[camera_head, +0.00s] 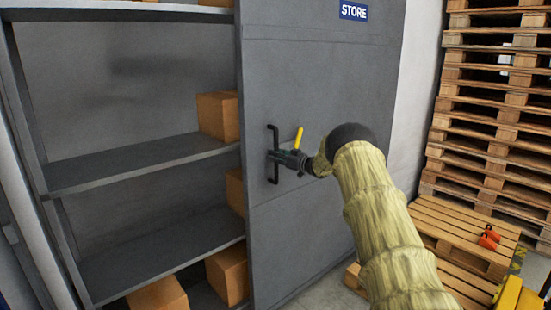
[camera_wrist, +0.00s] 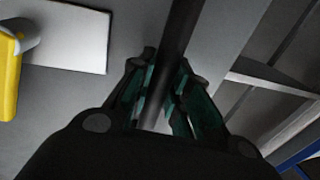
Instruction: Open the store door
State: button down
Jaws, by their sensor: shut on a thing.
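The store door (camera_head: 315,95) is a grey panel with a blue STORE sign (camera_head: 354,10). A black vertical bar handle (camera_head: 275,131) is mounted near its left edge. In the head view my gripper (camera_head: 277,157) is at the middle of the handle. The wrist view shows my gripper (camera_wrist: 160,95) with a finger on each side of the dark handle bar (camera_wrist: 178,40), shut on it. The door covers the right part of the shelving, and the left part stands uncovered. A yellow lever (camera_head: 298,138) shows just above my gripper and at the left in the wrist view (camera_wrist: 8,75).
Grey shelves (camera_head: 140,163) left of the door hold several cardboard boxes (camera_head: 218,116). A tall stack of pallets (camera_head: 490,120) stands at the right. A low pallet stack (camera_head: 460,240) with orange items (camera_head: 489,238) lies below it, near my arm.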

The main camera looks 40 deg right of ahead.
jog(key=c, duration=1.3)
grip_release()
jog(key=shift+w+a+f, duration=0.1)
jog(key=shift+a+f, duration=0.05)
jog(key=shift+a, duration=0.2)
jog(key=shift+a+r, duration=0.1)
jog(key=shift+r, duration=0.15)
jog(key=shift+v, duration=6)
jog(key=shift+d+f, duration=0.15)
jog(key=shift+d, duration=0.1)
